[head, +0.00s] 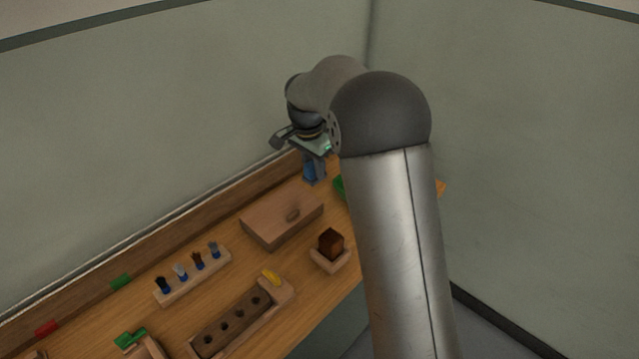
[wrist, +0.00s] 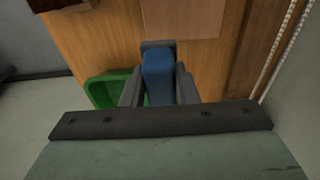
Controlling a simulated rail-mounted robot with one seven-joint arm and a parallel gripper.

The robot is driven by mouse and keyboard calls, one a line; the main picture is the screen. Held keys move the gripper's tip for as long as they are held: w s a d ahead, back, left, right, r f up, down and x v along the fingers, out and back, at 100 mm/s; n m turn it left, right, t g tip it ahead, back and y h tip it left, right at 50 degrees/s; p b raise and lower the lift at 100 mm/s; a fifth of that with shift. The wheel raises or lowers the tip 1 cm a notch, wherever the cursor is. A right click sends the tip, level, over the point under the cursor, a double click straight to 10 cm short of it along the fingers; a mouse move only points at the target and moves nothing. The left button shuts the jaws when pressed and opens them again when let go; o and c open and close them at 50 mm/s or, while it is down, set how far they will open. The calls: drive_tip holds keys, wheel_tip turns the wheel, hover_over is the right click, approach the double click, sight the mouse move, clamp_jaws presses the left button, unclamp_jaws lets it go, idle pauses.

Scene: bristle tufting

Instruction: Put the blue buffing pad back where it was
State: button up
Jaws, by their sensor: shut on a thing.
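The blue buffing pad (head: 309,170) is between the fingers of my gripper (head: 315,178) at the far end of the bench. In the wrist view the pad (wrist: 158,74) is an upright-looking blue block, with grey fingers of my gripper (wrist: 159,88) on both sides. My gripper is shut on it. A green tray (wrist: 108,92) lies below and left of the pad in the wrist view; in the head view only a bit of the tray (head: 339,187) shows, the rest hidden by my arm. I cannot tell whether the pad touches the bench.
A plain wooden block (head: 270,225) stands near the pad. A rack with several small brushes (head: 190,277), a dark brown block in a wooden holder (head: 330,245) and a board with holes (head: 232,323) stand nearer. Green (head: 121,282) and red (head: 47,328) tabs mark the back ledge.

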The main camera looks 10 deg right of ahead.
drive_tip(key=w+d+f+p, duration=0.1)
drive_tip(key=w+f, duration=0.1)
drive_tip(key=w, duration=0.1)
drive_tip(key=w+d+f, duration=0.1)
drive_tip(key=w+f, duration=0.2)
drive_tip(key=w, duration=0.1)
drive_tip(key=w+d+f+p, duration=0.1)
drive_tip(key=w+f, duration=0.2)
drive_tip(key=shift+w+d+p, duration=0.15)
drive_tip(key=shift+w+p, duration=0.2)
drive_tip(key=shift+w+d+f, duration=0.15)
drive_tip(key=shift+w+f, duration=0.15)
drive_tip(key=shift+f, duration=0.1)
drive_tip(key=shift+w+f+p, duration=0.1)
drive_tip(key=shift+f+p, duration=0.2)
drive_tip(key=shift+f, duration=1.35)
drive_tip(key=shift+f, duration=0.15)
drive_tip(key=o, duration=0.9)
drive_tip(key=shift+o, duration=0.2)
